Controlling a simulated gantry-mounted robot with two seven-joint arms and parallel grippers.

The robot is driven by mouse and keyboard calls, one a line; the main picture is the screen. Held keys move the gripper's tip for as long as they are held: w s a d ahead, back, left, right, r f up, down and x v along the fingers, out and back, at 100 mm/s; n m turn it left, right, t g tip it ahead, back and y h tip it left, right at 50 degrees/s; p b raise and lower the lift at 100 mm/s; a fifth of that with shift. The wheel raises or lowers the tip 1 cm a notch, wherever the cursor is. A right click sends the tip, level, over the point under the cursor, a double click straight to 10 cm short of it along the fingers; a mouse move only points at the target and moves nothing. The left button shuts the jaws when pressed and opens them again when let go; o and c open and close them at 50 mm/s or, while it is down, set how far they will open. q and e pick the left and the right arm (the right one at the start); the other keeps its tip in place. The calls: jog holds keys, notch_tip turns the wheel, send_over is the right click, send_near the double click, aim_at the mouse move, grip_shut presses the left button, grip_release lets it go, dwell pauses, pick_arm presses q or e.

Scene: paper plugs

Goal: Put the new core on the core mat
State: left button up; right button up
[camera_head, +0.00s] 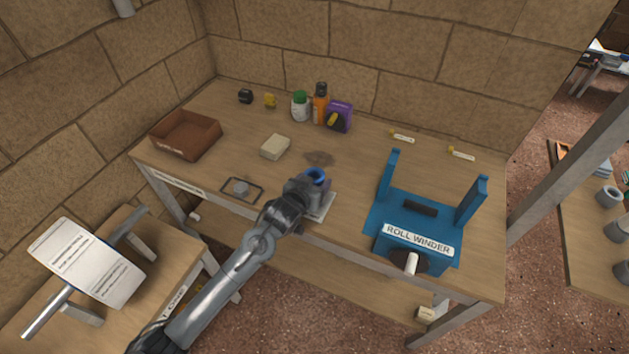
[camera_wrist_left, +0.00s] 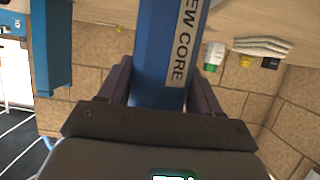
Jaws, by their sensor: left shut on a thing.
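The new core is a blue tube lettered "NEW CORE" in the left wrist view (camera_wrist_left: 160,45). Its blue round end (camera_head: 316,174) shows in the head view. My left gripper (camera_head: 312,190) is shut on it, with the dark fingers on both sides of the tube. The gripper is over the front middle of the workbench. A pale flat pad (camera_head: 324,208) shows partly below the gripper, and the arm hides the rest. I cannot tell whether the core touches it or whether it is the core mat. My right gripper is not in view.
A blue roll winder (camera_head: 400,240) with two uprights stands to the right. A dark-outlined rectangle (camera_head: 256,198) with a grey disc lies left of the gripper. A brown tray (camera_head: 186,135), a beige stack (camera_head: 275,147) and several bottles stand farther back. The right rear bench is mostly clear.

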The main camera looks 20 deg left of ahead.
pick_arm(q)
jog(key=o, duration=1.1)
jog(key=shift+r, duration=0.15)
jog(key=shift+s+r, duration=0.15)
jog(key=shift+s, duration=0.15)
jog(key=d+p+v, duration=0.1)
jog(key=p+v, duration=0.2)
jog(key=v, duration=0.8)
jog(key=s+f+g, duration=0.3)
jog(key=s, duration=0.7)
jog(key=s+a+f+g, duration=0.1)
jog(key=s+f+g, duration=0.2)
jog(key=s, duration=0.6)
jog(key=s+a+f+m+g, duration=0.1)
jog(key=s+f+g, duration=0.2)
jog(key=s, duration=0.7)
jog(key=shift+s+a+f+g+y, duration=0.1)
jog(key=shift+s+f+g+y, duration=0.1)
jog(key=shift+f, duration=0.2)
jog(key=shift+s+f+g+y, duration=0.15)
jog(key=shift+f+g+y, duration=0.05)
jog(key=shift+f, duration=0.2)
